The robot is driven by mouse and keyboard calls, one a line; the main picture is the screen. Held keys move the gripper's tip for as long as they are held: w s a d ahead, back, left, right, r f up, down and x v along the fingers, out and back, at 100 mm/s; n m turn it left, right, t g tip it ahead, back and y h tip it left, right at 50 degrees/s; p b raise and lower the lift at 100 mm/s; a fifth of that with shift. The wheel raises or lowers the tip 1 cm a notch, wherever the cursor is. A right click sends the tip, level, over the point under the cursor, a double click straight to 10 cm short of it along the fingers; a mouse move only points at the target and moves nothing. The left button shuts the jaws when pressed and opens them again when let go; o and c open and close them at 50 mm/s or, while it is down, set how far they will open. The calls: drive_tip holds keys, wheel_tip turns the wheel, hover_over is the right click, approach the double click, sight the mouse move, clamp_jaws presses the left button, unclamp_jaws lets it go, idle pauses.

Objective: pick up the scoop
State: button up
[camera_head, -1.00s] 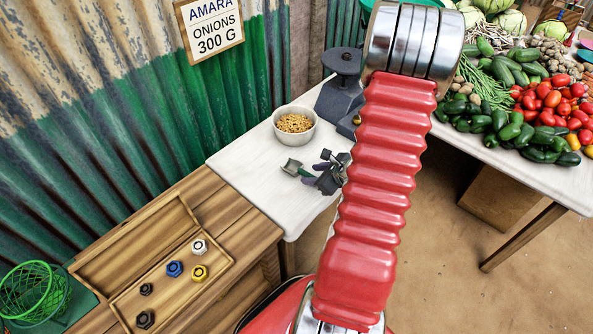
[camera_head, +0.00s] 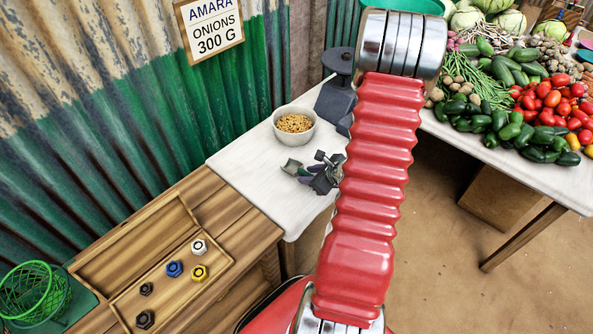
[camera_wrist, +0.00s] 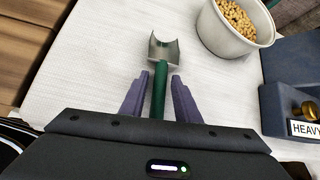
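The scoop has a grey metal head and a green handle. It lies on the white table (camera_head: 238,160), its head (camera_head: 292,166) pointing left in the head view. In the wrist view the scoop (camera_wrist: 164,50) points away from me, its handle running back between my fingers. My gripper (camera_wrist: 160,76) is open, one purple finger on each side of the handle, with a narrow gap to each. The end of the handle is hidden under my gripper body. In the head view my gripper (camera_head: 306,177) is over the table, partly covering the handle.
A white bowl of onions or grain-like pieces (camera_head: 295,124) stands just beyond the scoop. A dark scale (camera_head: 338,92) stands behind it, with a "HEAVY" label (camera_wrist: 306,128). A wooden tray (camera_head: 222,262) with several coloured nuts and a green basket (camera_head: 33,290) are at left.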

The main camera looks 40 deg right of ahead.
clamp_jaws()
drive_tip(key=shift+r, duration=0.1)
idle(0.3)
wheel_tip(320, 180, up, 10)
idle(0.8)
drive_tip(key=shift+a, duration=0.1)
idle(0.4)
